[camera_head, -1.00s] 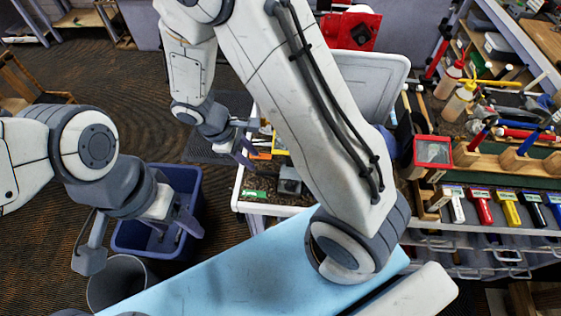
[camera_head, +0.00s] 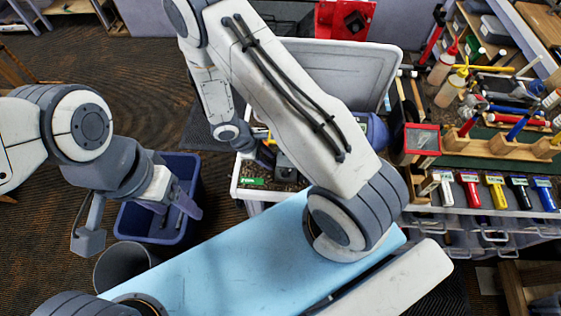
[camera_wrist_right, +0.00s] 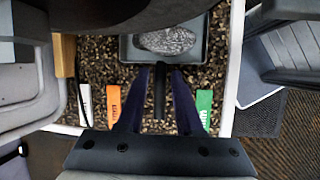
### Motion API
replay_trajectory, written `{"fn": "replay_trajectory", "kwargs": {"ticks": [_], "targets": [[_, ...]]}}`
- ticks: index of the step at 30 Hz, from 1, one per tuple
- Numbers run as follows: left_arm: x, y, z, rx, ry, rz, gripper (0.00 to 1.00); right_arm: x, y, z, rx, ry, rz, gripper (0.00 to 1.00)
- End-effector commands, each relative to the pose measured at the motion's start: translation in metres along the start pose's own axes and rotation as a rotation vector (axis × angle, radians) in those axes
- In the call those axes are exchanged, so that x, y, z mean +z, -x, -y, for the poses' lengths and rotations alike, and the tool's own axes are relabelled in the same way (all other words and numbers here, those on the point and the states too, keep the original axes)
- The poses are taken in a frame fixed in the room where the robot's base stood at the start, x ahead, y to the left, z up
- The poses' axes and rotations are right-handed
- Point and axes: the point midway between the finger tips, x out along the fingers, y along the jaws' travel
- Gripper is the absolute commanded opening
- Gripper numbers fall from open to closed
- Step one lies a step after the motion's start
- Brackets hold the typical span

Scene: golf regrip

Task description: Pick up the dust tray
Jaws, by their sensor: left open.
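The dust tray (camera_wrist_right: 190,52) is a dark grey square pan with a short black handle, holding a grey heap, in the right wrist view. It lies on the brown speckled surface inside a white-rimmed cart. In the head view a grey part of it (camera_head: 285,166) shows, partly hidden by my right arm. My right gripper (camera_wrist_right: 160,72) is open, one finger on each side of the handle, with gaps visible on both sides. My left gripper (camera_head: 140,224) is open and empty, near a blue bin.
A green-labelled item (camera_wrist_right: 204,106), an orange one (camera_wrist_right: 113,104) and a white one (camera_wrist_right: 85,104) lie around the fingers. The blue bin (camera_head: 184,170) and a grey bucket (camera_head: 123,266) stand at left. Bottles and tools crowd the bench at right.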

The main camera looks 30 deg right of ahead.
Motion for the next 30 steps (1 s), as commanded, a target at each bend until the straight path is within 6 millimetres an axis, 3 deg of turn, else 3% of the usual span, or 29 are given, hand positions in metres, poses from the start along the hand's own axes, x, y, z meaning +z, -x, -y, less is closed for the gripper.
{"fn": "replay_trajectory", "kwargs": {"ticks": [9,12,23,30], "targets": [[0.000,0.001,0.000,0.000,0.000,0.000,0.68,0.000,-0.007,0.000,-0.001,-0.001,-0.001,0.35],[0.000,0.001,0.000,0.000,0.000,0.000,0.68,0.000,-0.007,0.000,-0.001,-0.001,-0.001,0.00],[0.000,0.000,0.000,0.000,0.000,0.000,0.68,0.000,-0.006,0.000,0.000,-0.001,-0.001,0.00],[0.000,-0.006,0.000,0.000,0.000,0.000,0.68,0.004,0.005,-0.003,0.002,-0.001,-0.002,0.00]]}}
